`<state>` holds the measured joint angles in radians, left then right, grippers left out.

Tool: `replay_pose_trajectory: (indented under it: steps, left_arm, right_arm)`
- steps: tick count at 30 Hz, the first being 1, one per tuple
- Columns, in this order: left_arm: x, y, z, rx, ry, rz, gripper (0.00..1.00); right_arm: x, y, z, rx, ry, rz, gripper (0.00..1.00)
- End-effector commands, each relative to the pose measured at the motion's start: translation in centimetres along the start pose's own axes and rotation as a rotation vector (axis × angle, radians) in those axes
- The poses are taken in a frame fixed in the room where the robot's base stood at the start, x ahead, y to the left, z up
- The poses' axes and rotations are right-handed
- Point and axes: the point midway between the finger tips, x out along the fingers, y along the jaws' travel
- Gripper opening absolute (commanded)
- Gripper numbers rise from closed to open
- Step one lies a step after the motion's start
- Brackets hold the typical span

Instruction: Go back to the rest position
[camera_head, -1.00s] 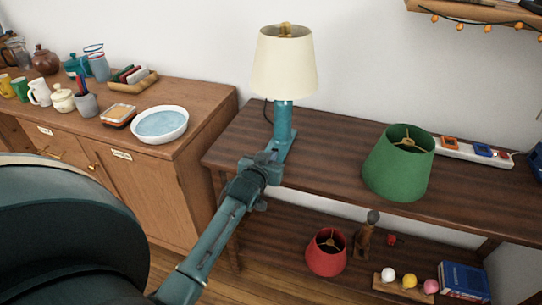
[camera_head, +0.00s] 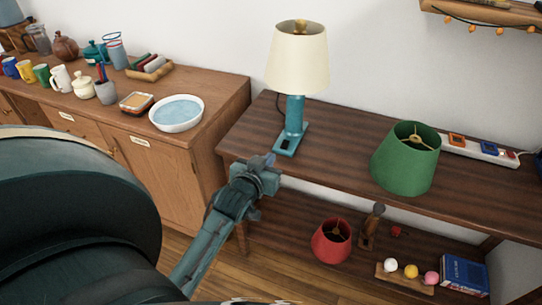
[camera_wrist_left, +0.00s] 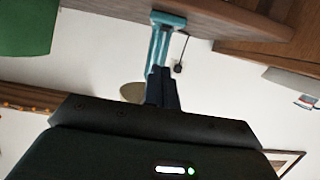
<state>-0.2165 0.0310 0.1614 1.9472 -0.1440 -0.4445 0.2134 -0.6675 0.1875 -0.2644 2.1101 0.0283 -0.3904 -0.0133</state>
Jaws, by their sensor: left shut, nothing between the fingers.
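My left gripper (camera_head: 268,161) is shut and empty. In the head view it is in front of the dark wooden table's front-left edge, apart from the lamp. A lamp with a cream shade (camera_head: 297,62) and a teal base (camera_head: 290,132) stands upright on the table's left part. In the left wrist view, which is upside down, the teal lamp base (camera_wrist_left: 160,40) shows beyond the shut fingers (camera_wrist_left: 161,90), and the lampshade (camera_wrist_left: 132,92) is partly hidden behind them. My right gripper is not in view.
A green lampshade (camera_head: 405,160) and a power strip (camera_head: 470,148) are on the table (camera_head: 340,145). The lower shelf holds a red lampshade (camera_head: 331,242), coloured balls (camera_head: 410,271) and a blue book (camera_head: 465,272). A cabinet (camera_head: 165,155) at left carries a white basin (camera_head: 177,113) and mugs.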

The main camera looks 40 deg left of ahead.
Motion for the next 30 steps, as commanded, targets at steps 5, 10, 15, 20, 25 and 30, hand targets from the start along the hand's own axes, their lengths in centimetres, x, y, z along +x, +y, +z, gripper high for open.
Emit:
replay_pose_trajectory:
  steps: [5, 10, 15, 20, 25, 30]
  left_arm:
    - [0.0, 0.0, 0.0, 0.000, 0.000, 0.000, 0.00]
    - [0.0, 0.0, 0.0, -0.001, 0.000, 0.000, 0.00]
    - [-0.3, 0.4, 0.3, 0.007, -0.009, 0.011, 0.00]
    - [-3.9, 4.2, 3.9, 0.078, -0.095, 0.130, 0.00]
    - [-10.9, 9.7, 9.3, 0.154, -0.225, 0.321, 0.00]
    - [-16.6, 13.0, 12.4, 0.180, -0.309, 0.448, 0.00]
  right_arm:
    - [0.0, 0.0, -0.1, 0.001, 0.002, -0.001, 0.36]
    - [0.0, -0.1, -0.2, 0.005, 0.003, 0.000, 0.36]
    - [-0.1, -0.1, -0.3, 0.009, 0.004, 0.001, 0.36]
    - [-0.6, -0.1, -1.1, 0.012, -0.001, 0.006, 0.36]
    - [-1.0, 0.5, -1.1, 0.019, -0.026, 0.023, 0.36]
    - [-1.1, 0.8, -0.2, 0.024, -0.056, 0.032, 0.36]
